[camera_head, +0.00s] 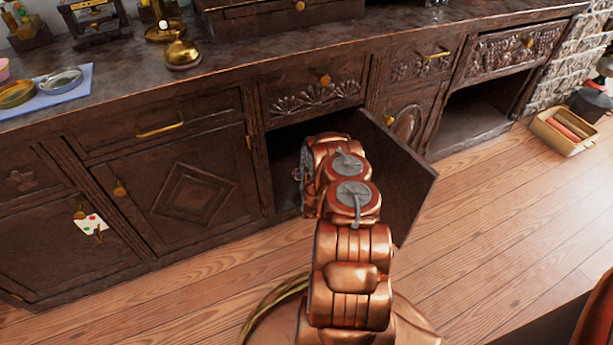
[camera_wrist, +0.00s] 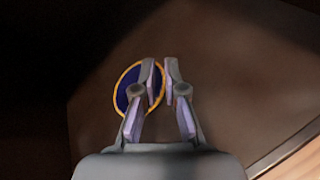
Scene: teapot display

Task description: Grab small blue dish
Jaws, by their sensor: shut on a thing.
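The small blue dish (camera_wrist: 125,92) is dark blue with a gold rim and shows in the wrist view, left of and partly behind my left finger. My gripper (camera_wrist: 160,78) is shut on the dish's right edge, with a narrow gap between its fingers. The surface around the dish is dark and shadowed, and I cannot tell whether the dish touches it. In the head view my arm reaches into an open lower cabinet (camera_head: 287,150), and neither my gripper nor the dish can be made out there.
The open cabinet door (camera_head: 408,180) stands just right of my arm. The countertop (camera_head: 240,47) runs above, with a brass bell-shaped object (camera_head: 183,54) and dishes on a blue cloth (camera_head: 79,89). A yellow bin (camera_head: 563,132) sits at the right.

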